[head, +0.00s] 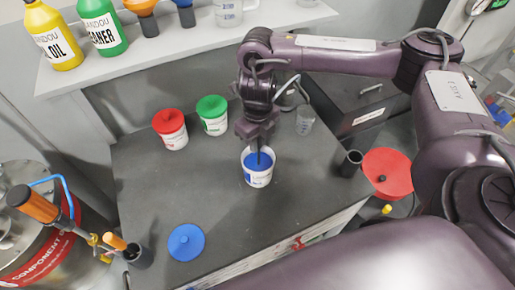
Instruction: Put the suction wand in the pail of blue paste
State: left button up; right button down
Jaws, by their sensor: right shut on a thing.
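The pail of blue paste (258,178) is white, open and upright on the dark bench top, with blue paste (257,160) showing inside. My right gripper (257,136) is directly above it, pointing down. It is shut on a thin dark rod, which I take as the suction wand (258,149). The rod's lower part reaches down within the pail's mouth, over or into the paste; its tip cannot be made out. The gripper hides the wand's upper part. My left gripper is not in view.
A blue lid (186,242) lies in front. A clear beaker (305,120) stands right of the gripper; black holders are at the bench's right (350,163) and left (139,256) edges.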

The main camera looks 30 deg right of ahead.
aim_at(257, 165)
jog(key=shift+f, duration=0.45)
notch_tip(257, 165, down, 2)
jog(key=shift+p, duration=0.4)
jog(key=shift+f, duration=0.4)
jog(key=c, duration=1.3)
grip_release()
